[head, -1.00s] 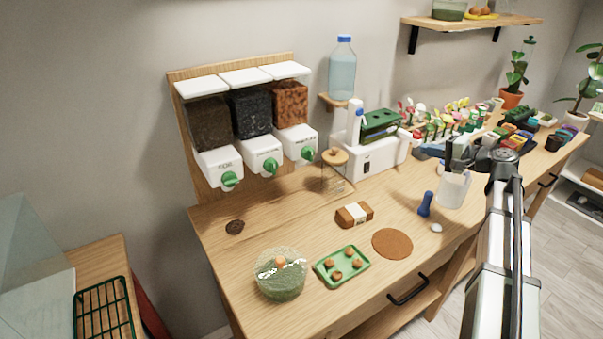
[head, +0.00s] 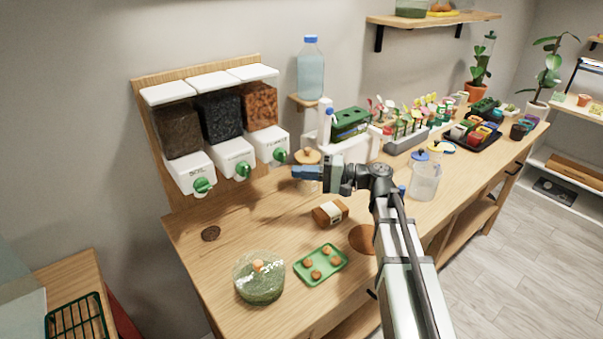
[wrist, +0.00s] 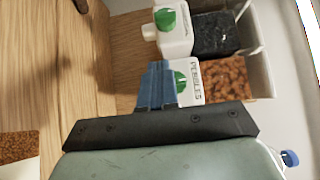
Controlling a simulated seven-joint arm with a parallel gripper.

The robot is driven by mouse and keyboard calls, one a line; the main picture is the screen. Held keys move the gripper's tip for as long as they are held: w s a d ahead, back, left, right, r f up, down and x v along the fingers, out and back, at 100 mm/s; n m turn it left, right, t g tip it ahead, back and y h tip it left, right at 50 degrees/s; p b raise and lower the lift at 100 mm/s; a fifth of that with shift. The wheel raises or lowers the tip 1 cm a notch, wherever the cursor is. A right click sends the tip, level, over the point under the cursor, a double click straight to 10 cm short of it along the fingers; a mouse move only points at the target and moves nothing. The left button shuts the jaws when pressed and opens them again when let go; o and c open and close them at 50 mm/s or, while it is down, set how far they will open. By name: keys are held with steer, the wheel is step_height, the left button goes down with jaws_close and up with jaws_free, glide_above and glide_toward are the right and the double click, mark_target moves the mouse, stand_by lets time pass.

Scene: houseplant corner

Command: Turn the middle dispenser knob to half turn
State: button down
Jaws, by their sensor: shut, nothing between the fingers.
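Three white dispensers with green knobs hang on a wooden board at the left of the head view. The middle knob (head: 242,171) is on the dispenser with dark black filling (head: 219,116); it also shows in the wrist view (wrist: 166,18). The left knob (head: 203,185) and the right knob (head: 280,155) flank it. The right knob (wrist: 180,80) is partly hidden behind my fingers in the wrist view. My gripper (head: 296,172) is shut and empty, its blue fingers pointing left toward the dispensers. It is apart from the middle knob, to its right.
A cork-topped jar (head: 308,157) stands close behind my gripper. A blue-capped bottle (head: 311,68) stands on a small shelf. The bench below the dispensers is mostly clear.

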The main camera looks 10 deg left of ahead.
glide_toward(248, 176)
steer(key=w+a, duration=0.4)
steer(key=shift+s+a+f, duration=0.25)
steer(key=shift+s+a, duration=1)
steer(key=shift+s, duration=0.05)
steer(key=shift+s+a+f+m+y, duration=0.15)
steer(key=shift+f+m+y, duration=0.25)
steer(key=shift+m+y, duration=0.55)
